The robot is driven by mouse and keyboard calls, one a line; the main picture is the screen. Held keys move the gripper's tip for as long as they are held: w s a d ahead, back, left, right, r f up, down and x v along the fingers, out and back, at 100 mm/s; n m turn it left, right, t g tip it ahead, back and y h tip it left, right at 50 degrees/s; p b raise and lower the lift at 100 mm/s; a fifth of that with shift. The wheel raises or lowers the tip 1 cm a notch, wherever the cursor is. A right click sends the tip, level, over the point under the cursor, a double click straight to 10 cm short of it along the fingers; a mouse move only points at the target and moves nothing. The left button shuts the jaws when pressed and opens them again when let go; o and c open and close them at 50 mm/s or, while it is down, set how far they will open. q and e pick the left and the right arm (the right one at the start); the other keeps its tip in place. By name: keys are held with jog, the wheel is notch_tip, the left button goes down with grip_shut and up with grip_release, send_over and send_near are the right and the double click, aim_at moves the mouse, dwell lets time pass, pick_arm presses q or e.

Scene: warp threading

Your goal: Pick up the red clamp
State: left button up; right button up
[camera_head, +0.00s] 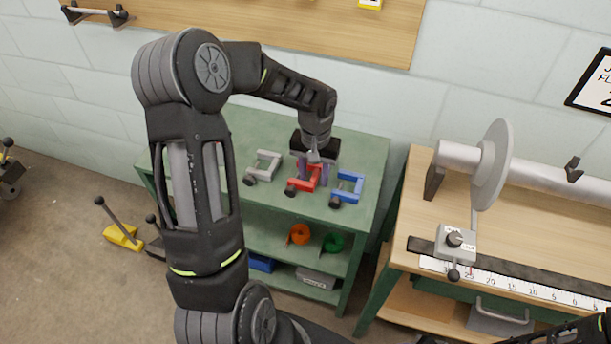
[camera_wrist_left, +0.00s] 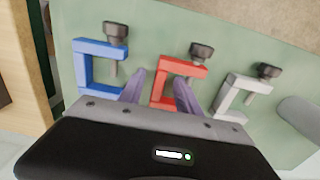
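The red clamp (camera_head: 306,180) lies on the green table top between a grey clamp (camera_head: 263,166) and a blue clamp (camera_head: 348,187). My left gripper (camera_head: 312,172) is over the red clamp, pointing down. In the left wrist view its two purple fingers (camera_wrist_left: 160,92) are apart, one on each side of the red clamp (camera_wrist_left: 178,80). I cannot tell whether either finger touches it. The blue clamp (camera_wrist_left: 98,66) and the grey clamp (camera_wrist_left: 240,95) lie outside the fingers. My right gripper does not show; only a dark arm part is at the lower right corner.
The green table (camera_head: 365,150) has a shelf below with an orange ring (camera_head: 299,234) and a green ring (camera_head: 333,242). A wooden bench (camera_head: 415,205) with a roller and ruler stands at the right. The wall is behind.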

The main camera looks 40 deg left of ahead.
pick_arm(q)
jog(key=shift+c, duration=0.2)
dwell(0.4)
grip_shut()
dwell(1.2)
